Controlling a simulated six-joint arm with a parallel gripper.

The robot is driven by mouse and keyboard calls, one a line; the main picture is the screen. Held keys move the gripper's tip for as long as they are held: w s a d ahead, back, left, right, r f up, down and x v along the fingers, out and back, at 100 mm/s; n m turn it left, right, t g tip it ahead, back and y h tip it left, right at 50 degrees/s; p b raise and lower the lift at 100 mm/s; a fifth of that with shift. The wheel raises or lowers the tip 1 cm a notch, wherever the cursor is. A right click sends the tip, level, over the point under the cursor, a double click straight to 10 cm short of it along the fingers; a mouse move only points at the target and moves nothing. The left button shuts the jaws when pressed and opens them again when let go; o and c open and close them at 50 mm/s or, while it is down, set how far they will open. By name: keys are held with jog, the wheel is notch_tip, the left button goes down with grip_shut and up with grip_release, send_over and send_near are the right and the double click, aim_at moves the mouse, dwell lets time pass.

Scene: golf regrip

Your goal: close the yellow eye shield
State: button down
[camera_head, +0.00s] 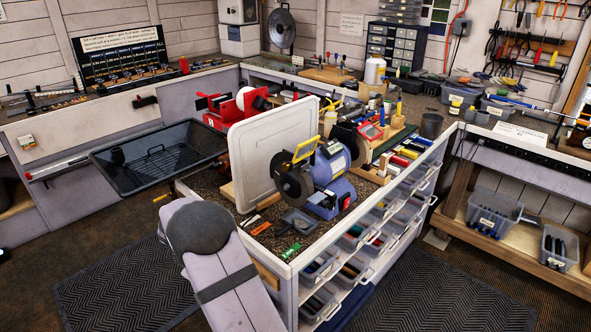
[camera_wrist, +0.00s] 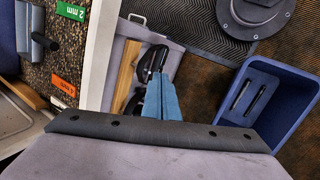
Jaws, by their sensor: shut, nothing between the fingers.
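The yellow eye shield (camera_head: 305,149) is on the blue bench grinder (camera_head: 331,180), in the head view. It stands tilted up above the dark grinding wheel (camera_head: 296,187) at the grinder's left side. The grinder sits on the bench near its front corner. My gripper (camera_wrist: 159,78) shows in the wrist view as two blue fingers, shut together with nothing between them. It is over the floor side of the bench edge, apart from the grinder. The fingers cannot be made out in the head view, and the eye shield is not in the wrist view.
A white panel (camera_head: 262,150) stands upright left of the grinder. A black tray (camera_head: 160,158) lies farther left. Green (camera_wrist: 71,11) and orange (camera_wrist: 64,86) labels lie on the bench top. A blue bin (camera_wrist: 283,108) stands on the floor. Tools crowd the bench behind the grinder.

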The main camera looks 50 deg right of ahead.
jog(key=w+d+r+m+t+h, duration=0.1)
jog(key=w+d+r+h, duration=0.2)
jog(key=w+d+r, duration=0.4)
jog(key=w+d+r+t+h, duration=0.1)
jog(key=w+d+r+h, duration=0.4)
jog(key=r, duration=0.4)
jog(key=s+d+r+m+g+h, duration=0.2)
jog(key=s+r+m, duration=0.1)
jog(key=r, duration=0.7)
jog(key=s+d+r+m+g+h, duration=0.2)
jog(key=s+r+m, duration=0.1)
jog(key=r, duration=0.7)
jog(key=shift+s+d+m+g, duration=0.15)
jog(key=shift+s+m+g, duration=0.15)
jog(key=shift+m, duration=0.5)
jog(key=p, duration=0.6)
send_over(296, 159)
jog(key=shift+w+d+f, duration=0.15)
jog(key=shift+w+f, duration=0.05)
jog(key=shift+f, duration=0.4)
jog(key=shift+w+d+f, duration=0.1)
jog(key=shift+w+f, duration=0.05)
jog(key=shift+f, duration=0.4)
